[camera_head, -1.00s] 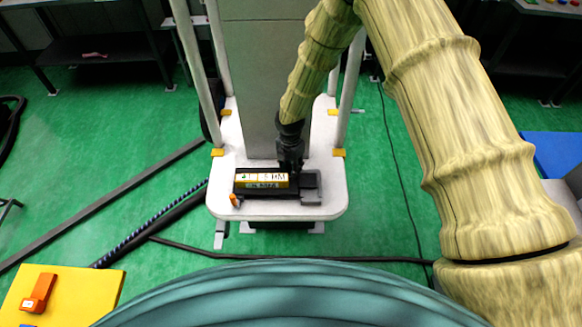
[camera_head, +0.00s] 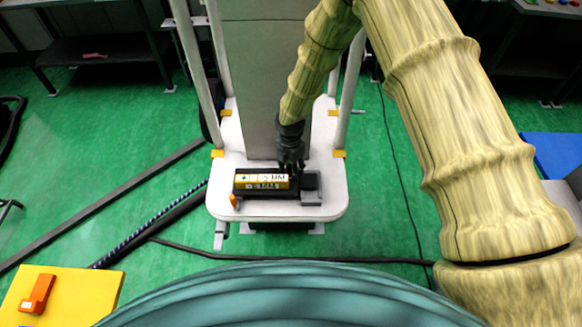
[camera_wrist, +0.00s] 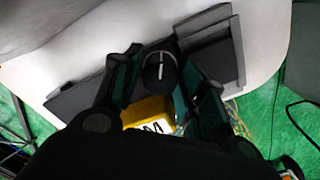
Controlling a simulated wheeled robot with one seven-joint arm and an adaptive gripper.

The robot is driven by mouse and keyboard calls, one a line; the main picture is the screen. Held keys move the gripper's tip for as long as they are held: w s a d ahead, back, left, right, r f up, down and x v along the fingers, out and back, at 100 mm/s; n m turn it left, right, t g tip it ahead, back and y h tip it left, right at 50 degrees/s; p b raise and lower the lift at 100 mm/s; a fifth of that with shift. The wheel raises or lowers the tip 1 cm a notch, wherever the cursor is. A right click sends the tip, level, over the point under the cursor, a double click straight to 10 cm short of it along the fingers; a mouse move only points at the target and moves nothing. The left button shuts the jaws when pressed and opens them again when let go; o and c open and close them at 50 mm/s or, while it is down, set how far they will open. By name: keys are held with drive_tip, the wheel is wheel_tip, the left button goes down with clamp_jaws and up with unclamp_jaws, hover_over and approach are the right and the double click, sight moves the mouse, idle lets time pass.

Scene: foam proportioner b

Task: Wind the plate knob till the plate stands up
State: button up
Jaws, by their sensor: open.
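A black device (camera_head: 310,197) lies on a white platform, with a yellow labelled plate (camera_head: 262,181) along its left part. The plate looks tilted; its exact angle is hard to tell. The plate's yellow end (camera_wrist: 148,112) also shows in the wrist view. A round black knob (camera_wrist: 158,72) with a white line lies between my fingers in the wrist view. My gripper (camera_head: 291,168) is open over the device, at the plate's right end. Its fingers stand on either side of the knob, and I cannot tell whether they touch it. In the head view the gripper hides the knob.
A small orange piece (camera_head: 235,202) stands at the device's left end. The white platform (camera_head: 330,208) has posts and a grey column (camera_head: 265,60) behind the device. A yellow table (camera_head: 80,295) with an orange item is at lower left. Cables cross the green floor.

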drive_tip(key=shift+r, duration=0.1)
wheel_tip(320, 180, up, 12)
idle(0.5)
drive_tip(key=shift+a, duration=0.1)
